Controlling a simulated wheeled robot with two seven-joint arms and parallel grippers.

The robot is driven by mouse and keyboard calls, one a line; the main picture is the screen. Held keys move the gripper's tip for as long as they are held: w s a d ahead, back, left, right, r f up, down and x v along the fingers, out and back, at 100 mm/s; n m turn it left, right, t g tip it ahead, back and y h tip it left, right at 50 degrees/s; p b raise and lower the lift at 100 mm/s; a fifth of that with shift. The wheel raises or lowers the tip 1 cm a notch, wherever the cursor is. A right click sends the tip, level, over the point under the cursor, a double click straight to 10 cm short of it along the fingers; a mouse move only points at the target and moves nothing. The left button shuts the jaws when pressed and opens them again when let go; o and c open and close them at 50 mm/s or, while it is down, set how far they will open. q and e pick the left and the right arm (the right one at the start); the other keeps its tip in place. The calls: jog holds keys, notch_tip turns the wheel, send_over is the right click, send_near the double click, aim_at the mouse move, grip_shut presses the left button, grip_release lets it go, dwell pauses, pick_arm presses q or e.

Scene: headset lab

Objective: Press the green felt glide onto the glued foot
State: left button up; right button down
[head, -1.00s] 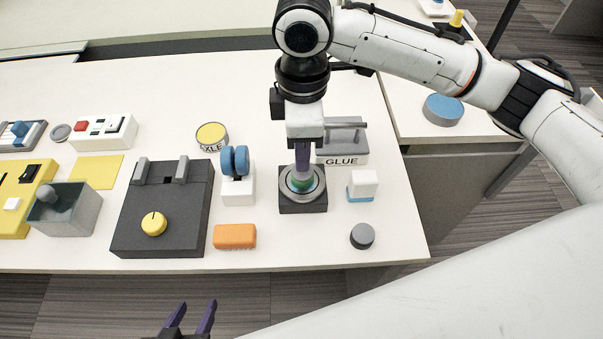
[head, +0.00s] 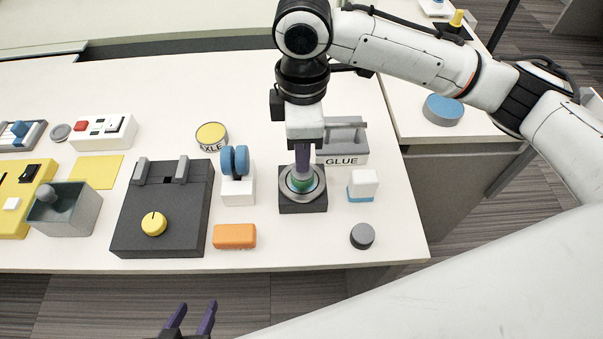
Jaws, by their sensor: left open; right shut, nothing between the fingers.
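The green felt glide (head: 303,185) sits inside a grey ring (head: 287,190) on a dark square block (head: 303,204). My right gripper (head: 302,175) is shut and points straight down, its purple fingertips at the top of the glide, apparently touching it. The fingers hide part of the glide, and the glued foot under it cannot be made out. My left gripper (head: 191,318) is open and empty at the bottom of the view, in front of the table's near edge.
A grey GLUE holder (head: 342,158) stands close behind the block. A white-and-blue block (head: 362,185) and a dark grey cylinder (head: 362,236) are to the right. An orange block (head: 234,236) and a white stand with blue wheels (head: 238,190) are to the left.

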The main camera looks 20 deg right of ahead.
pick_arm(q)
jog(key=shift+f, duration=0.15)
pick_arm(e)
jog(key=shift+f, duration=0.55)
dwell(0.5)
jog(key=shift+r+p, duration=0.85)
jog(key=shift+p, duration=0.15)
jog(key=shift+r+p, duration=0.9)
jog(key=shift+p, duration=0.35)
pick_arm(q)
notch_tip(320, 180, up, 8)
jog(key=a+p, duration=0.1)
jog(key=p, duration=0.4)
jog(key=shift+s, duration=0.3)
pick_arm(e)
notch_tip(320, 180, up, 4)
jog(key=shift+f, duration=0.2)
